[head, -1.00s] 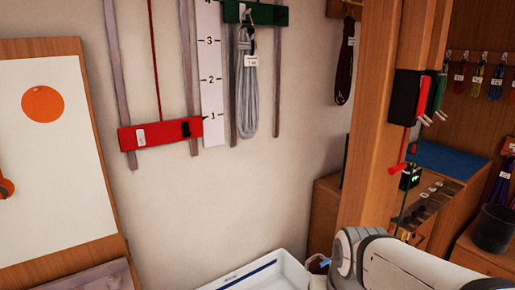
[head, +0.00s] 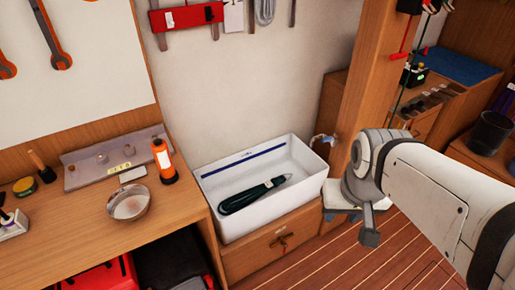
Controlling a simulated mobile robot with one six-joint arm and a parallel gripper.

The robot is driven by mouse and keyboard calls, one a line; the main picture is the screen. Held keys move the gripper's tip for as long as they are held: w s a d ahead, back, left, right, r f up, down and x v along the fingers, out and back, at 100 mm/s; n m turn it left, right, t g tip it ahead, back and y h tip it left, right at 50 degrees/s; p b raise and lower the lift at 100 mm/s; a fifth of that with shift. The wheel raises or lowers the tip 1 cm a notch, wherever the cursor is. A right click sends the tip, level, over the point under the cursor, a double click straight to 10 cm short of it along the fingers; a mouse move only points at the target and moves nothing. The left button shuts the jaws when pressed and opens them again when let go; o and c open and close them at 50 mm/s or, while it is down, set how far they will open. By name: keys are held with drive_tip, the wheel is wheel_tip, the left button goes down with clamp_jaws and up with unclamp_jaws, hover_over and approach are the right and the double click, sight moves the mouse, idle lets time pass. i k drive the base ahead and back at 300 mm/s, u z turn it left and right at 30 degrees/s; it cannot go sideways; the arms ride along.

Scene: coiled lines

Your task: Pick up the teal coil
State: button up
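A dark teal coil (head: 250,196), a long bundled hank with a paler tip at its right end, lies in the white sink-like bin (head: 232,228). It lies slantwise on the bin's floor, clear of the rim. My gripper (head: 352,222) hangs at the end of my white arm, to the right of the bin and apart from the coil. One grey finger shows, but the rest is seen edge-on or hidden by the wrist, so its opening is unclear. I see nothing held in it.
The bin stands on a wooden cabinet (head: 262,257). Left of it, a workbench (head: 75,222) carries a metal bowl (head: 129,203) and an orange lantern-like cylinder (head: 164,160). A tap (head: 322,139) is at the bin's right back corner. A wooden post (head: 362,100) rises behind my arm.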

sight(263, 188)
drive_tip(key=u, duration=0.05)
drive_tip(key=k, duration=0.5)
drive_tip(key=z, duration=1.45)
drive_tip(key=i, duration=1.2)
drive_tip(key=u, duration=2.55)
drive_tip(key=i, duration=1)
drive_tip(key=z, duration=0.05)
